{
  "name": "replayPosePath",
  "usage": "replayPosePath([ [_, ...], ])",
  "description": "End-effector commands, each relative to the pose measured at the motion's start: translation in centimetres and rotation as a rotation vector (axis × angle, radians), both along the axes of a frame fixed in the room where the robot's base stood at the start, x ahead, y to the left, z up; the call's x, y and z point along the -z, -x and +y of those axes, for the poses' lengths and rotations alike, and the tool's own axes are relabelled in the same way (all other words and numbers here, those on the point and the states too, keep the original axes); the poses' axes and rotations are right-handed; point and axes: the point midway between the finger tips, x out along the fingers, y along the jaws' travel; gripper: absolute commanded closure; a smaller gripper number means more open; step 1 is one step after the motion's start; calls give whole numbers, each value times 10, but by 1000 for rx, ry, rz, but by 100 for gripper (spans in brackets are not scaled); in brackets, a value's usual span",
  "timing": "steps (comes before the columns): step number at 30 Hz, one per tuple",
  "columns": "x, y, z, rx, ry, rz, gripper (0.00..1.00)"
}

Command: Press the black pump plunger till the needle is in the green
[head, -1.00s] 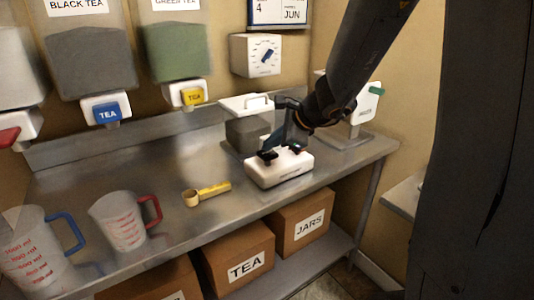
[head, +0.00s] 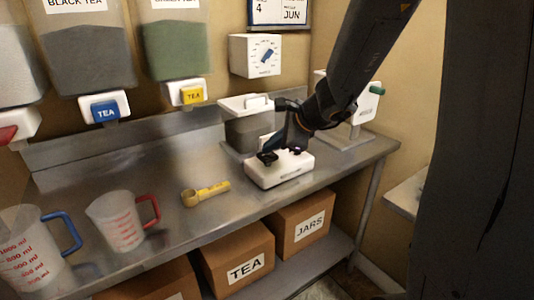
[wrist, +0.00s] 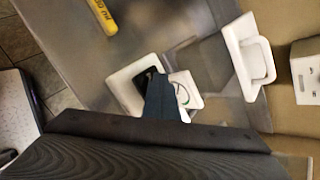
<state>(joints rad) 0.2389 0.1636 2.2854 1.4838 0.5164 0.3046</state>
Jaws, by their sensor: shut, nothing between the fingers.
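The pump unit is a white block (head: 280,173) on the metal bench, with black parts on top. A black piece, seemingly the plunger (wrist: 148,76), shows beside my fingertips in the wrist view; I cannot tell whether they touch it. A white gauge (wrist: 186,91) with a green mark on its dial stands right beside the fingers. The needle is too small to read, and the fingers hide part of the unit. My gripper (head: 287,146) is shut and empty, pointing down over the unit; it also shows in the wrist view (wrist: 162,92).
A lidded grey container (head: 246,128) stands close behind the pump unit. A white dispenser with a green lever (head: 377,90) is to the right. A yellow scoop (head: 206,193) and measuring jugs (head: 124,220) are to the left. Bench in front is clear.

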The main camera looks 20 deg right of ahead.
Motion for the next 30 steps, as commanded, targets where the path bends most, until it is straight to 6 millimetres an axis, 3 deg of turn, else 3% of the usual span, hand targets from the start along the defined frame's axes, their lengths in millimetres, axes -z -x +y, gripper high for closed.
replayPosePath([
  [30, 11, 0, 0, 1, 0, 2, 100],
])
